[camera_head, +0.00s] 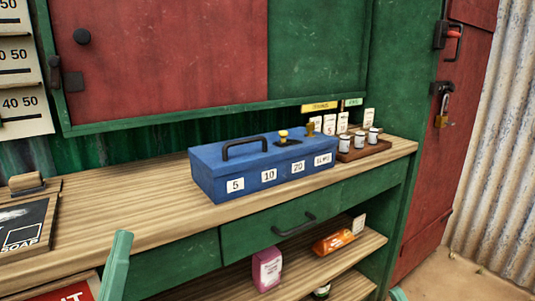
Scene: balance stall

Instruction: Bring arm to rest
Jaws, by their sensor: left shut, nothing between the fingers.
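My left gripper (119,250) shows as a pale green slanted piece at the bottom left, in front of the green counter front. It is shut and empty, apart from the counter items as far as I can see. Most of my left arm is below the picture. Only a small pale green sliver shows at the bottom edge right of centre, and I cannot tell which part it is. My right gripper is not recognisable in view.
A wooden counter (130,208) carries a blue cash box (215,182), a brown tray (372,151) with small jars, and a dark soap board (22,225). A drawer handle (295,226) juts out. A pink packet (267,268) and orange packet (333,241) sit on the shelf below.

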